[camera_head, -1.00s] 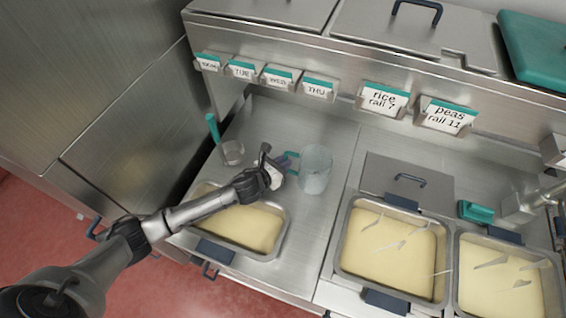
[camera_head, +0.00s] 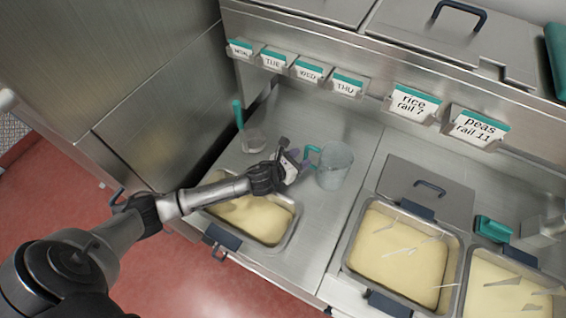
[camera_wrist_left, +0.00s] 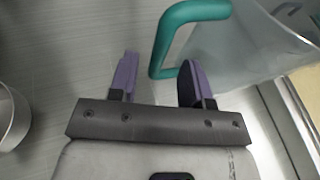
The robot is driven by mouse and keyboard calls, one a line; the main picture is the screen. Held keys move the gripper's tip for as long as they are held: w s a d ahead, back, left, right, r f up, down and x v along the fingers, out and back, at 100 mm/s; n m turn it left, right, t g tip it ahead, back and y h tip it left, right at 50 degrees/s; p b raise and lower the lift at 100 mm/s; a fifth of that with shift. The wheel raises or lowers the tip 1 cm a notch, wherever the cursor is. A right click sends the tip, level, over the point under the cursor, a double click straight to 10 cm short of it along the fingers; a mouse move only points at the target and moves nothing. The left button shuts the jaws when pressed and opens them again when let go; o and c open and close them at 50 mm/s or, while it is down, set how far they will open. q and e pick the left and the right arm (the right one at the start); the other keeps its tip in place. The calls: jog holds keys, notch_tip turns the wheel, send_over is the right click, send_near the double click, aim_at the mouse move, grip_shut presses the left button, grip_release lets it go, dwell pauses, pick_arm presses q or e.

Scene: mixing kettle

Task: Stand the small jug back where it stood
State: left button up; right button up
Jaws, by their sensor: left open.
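The clear jug (camera_head: 335,168) with a teal handle stands upright on the steel counter, right of the tray of yellow food. My left gripper (camera_head: 300,160) is open at the handle side of the jug, on its left. In the left wrist view the purple fingertips (camera_wrist_left: 158,78) are apart. The jug's handle (camera_wrist_left: 162,48) shows just past them, its lower end near the right finger; I cannot tell whether they touch. The jug's wall (camera_wrist_left: 265,45) is at the upper right. My right gripper is not in view.
A clear cup with an upright teal handle (camera_head: 239,114) stands behind left of my gripper. A tray of yellow food (camera_head: 292,232) lies below my left forearm. Larger food trays (camera_head: 459,245) are at the right. Label cards line the back ledge. Counter behind the jug is clear.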

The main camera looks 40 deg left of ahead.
pick_arm(q)
jog(key=p+v, duration=0.4)
jog(key=v, duration=0.6)
jog(key=shift+s+r, duration=0.2)
jog(key=shift+s, duration=0.15)
jog(key=shift+s+a+r+p, duration=0.15)
jog(key=shift+s+r+p, duration=0.1)
jog(key=shift+s+p, duration=0.3)
jog(key=n, duration=0.1)
jog(key=s+n+y, duration=0.1)
jog(key=shift+d+n, duration=0.35)
jog(key=shift+n, duration=0.05)
jog(key=s+d+r+n+g, duration=0.15)
jog(key=s+n+g, duration=0.25)
jog(key=s+n, duration=0.55)
jog(key=s+d+n+g+y, duration=0.1)
jog(key=s+d+n+g, duration=0.35)
jog(key=n, duration=0.85)
jog(key=s+d+r+n+g, duration=0.1)
jog(key=s+n+g, duration=0.2)
jog(key=s+n, duration=0.7)
notch_tip(320, 180, up, 16)
jog(key=w+p, duration=0.1)
jog(key=p, duration=1.5)
jog(key=shift+w+t+p, duration=0.3)
jog(key=shift+w+t, duration=0.05)
jog(key=shift+w, duration=0.05)
